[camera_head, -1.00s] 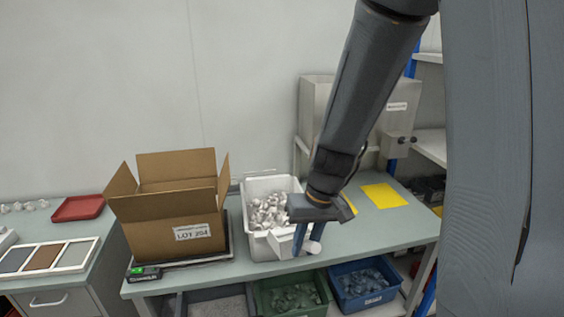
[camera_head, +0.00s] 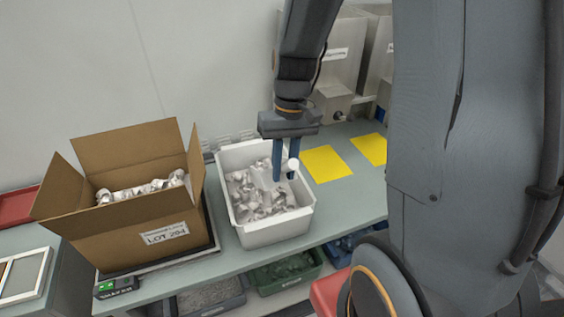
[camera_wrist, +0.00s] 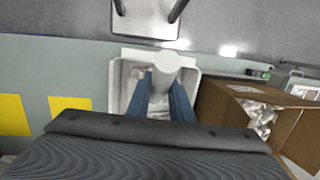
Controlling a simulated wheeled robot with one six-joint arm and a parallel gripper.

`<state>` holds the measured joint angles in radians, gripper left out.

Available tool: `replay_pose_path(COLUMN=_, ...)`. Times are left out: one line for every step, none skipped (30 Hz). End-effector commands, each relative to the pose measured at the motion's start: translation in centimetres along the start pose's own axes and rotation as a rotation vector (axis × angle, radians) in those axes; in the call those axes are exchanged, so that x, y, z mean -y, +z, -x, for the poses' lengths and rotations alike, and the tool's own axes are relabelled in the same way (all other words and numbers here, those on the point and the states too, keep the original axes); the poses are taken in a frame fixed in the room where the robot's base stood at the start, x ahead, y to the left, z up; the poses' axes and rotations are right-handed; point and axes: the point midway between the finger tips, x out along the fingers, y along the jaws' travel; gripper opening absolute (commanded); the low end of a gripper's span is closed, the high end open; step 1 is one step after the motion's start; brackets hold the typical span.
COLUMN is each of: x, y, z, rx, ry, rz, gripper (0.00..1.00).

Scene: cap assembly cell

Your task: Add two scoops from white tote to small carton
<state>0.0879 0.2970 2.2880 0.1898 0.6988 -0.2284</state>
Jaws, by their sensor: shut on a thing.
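The white tote (camera_head: 263,232) stands on the bench, holding many white and grey caps. My gripper (camera_head: 286,172) is over the tote, its blue fingers pointing down. It is shut on the handle of a white scoop (camera_head: 263,176), whose bowl is low inside the tote, at or among the caps; contact is unclear. The round white handle end shows in the wrist view (camera_wrist: 176,60), between the fingers. The open cardboard carton (camera_head: 120,238), labelled LOT 204, stands left of the tote. Caps (camera_head: 145,190) show inside it. Its lower inside is hidden.
The carton rests on a scale with a small display (camera_head: 116,287). Yellow sheets (camera_head: 326,164) lie right of the tote. Steel hoppers (camera_head: 335,60) stand behind. A green bin (camera_head: 285,272) and other bins sit below the bench.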

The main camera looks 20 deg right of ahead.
Motion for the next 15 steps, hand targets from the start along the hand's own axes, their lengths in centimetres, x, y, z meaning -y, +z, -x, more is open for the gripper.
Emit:
replay_pose_path(x=-0.1, y=-0.3, z=-0.5, rx=0.019, ry=0.001, rz=-0.003, gripper=0.0)
replay_pose_path(x=-0.1, y=-0.5, z=-0.8, rx=0.029, ry=0.003, rz=-0.006, gripper=0.0)
replay_pose_path(x=-0.1, y=-0.8, z=-1.2, rx=0.045, ry=0.005, rz=-0.009, gripper=0.0)
replay_pose_path(x=-0.2, y=-1.0, z=-1.5, rx=0.058, ry=0.006, rz=-0.011, gripper=0.0)
replay_pose_path(x=-0.2, y=-1.2, z=-1.9, rx=0.072, ry=0.009, rz=-0.013, gripper=0.0)
replay_pose_path(x=-0.3, y=-1.5, z=-2.3, rx=0.089, ry=0.012, rz=-0.016, gripper=0.0)
replay_pose_path(x=-0.3, y=-1.7, z=-2.6, rx=0.102, ry=0.012, rz=-0.018, gripper=0.0)
replay_pose_path(x=-0.3, y=-1.9, z=-2.9, rx=0.116, ry=0.014, rz=-0.02, gripper=0.0)
replay_pose_path(x=-0.4, y=-2.2, z=-3.3, rx=0.132, ry=0.016, rz=-0.024, gripper=0.0)
replay_pose_path(x=-0.4, y=-2.4, z=-3.6, rx=0.147, ry=0.017, rz=-0.027, gripper=0.0)
replay_pose_path(x=-0.4, y=-2.6, z=-3.9, rx=0.159, ry=0.019, rz=-0.028, gripper=0.0)
replay_pose_path(x=-0.5, y=-2.8, z=-4.4, rx=0.178, ry=0.022, rz=-0.03, gripper=0.0)
replay_pose_path(x=-0.5, y=-3.1, z=-4.7, rx=0.191, ry=0.024, rz=-0.032, gripper=0.0)
replay_pose_path(x=-0.5, y=-3.3, z=-5.0, rx=0.204, ry=0.026, rz=-0.035, gripper=0.0)
replay_pose_path(x=-0.5, y=-3.6, z=-5.4, rx=0.221, ry=0.027, rz=-0.038, gripper=0.0)
